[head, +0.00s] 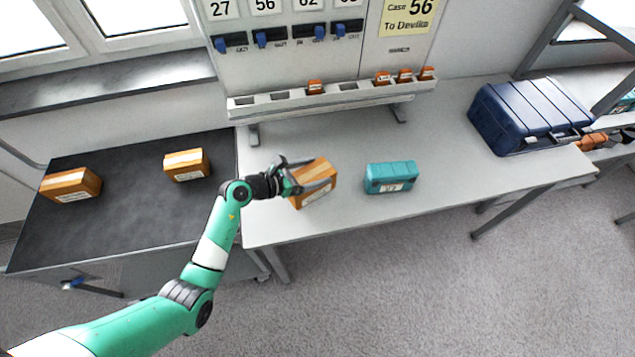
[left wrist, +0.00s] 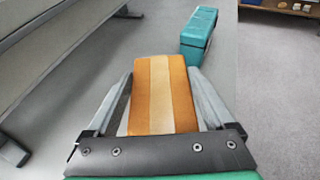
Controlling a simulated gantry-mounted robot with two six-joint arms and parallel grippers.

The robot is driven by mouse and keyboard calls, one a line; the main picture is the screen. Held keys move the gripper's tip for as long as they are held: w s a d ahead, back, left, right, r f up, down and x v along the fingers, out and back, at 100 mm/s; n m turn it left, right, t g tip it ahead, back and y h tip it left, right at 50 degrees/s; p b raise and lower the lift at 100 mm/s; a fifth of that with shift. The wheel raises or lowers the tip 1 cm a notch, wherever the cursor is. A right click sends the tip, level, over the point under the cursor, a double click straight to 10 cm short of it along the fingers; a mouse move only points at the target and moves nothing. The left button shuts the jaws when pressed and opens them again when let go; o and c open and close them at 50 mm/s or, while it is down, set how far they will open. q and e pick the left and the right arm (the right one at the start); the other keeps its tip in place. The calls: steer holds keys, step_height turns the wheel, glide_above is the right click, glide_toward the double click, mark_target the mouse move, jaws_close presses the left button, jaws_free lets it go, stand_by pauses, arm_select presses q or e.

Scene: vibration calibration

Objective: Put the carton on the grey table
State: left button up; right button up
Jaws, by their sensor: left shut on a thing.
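An orange-brown carton (head: 316,192) with a pale tape stripe is between the fingers of my left gripper (head: 316,172), over the left part of the light grey table (head: 440,130). In the left wrist view the carton (left wrist: 158,95) sits between both fingers, and the gripper is shut on it. Whether its underside touches the tabletop cannot be told. Two similar cartons stand on the dark table at the left, one near its left edge (head: 71,184) and one near its back right (head: 186,164). My right gripper is not in view.
A teal case (head: 390,177) stands on the grey table right of the held carton. A large dark blue case (head: 530,115) is at the right end. A rack (head: 340,94) with small orange items runs along the back. The dark table (head: 120,220) adjoins at left.

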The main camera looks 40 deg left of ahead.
arm_select(q)
steer(key=shift+w+f, duration=0.35)
steer(key=shift+w, duration=0.05)
steer(key=shift+w+f, duration=0.1)
steer(key=shift+f, duration=0.1)
step_height(320, 180, down, 3)
steer(key=shift+w+r+b, duration=0.1)
steer(key=shift+w+b, duration=0.05)
steer(key=shift+b, duration=1.05)
steer(key=shift+f, duration=0.35)
steer(key=shift+r, duration=0.1)
steer(key=o, duration=1.4)
steer(key=shift+o, duration=0.2)
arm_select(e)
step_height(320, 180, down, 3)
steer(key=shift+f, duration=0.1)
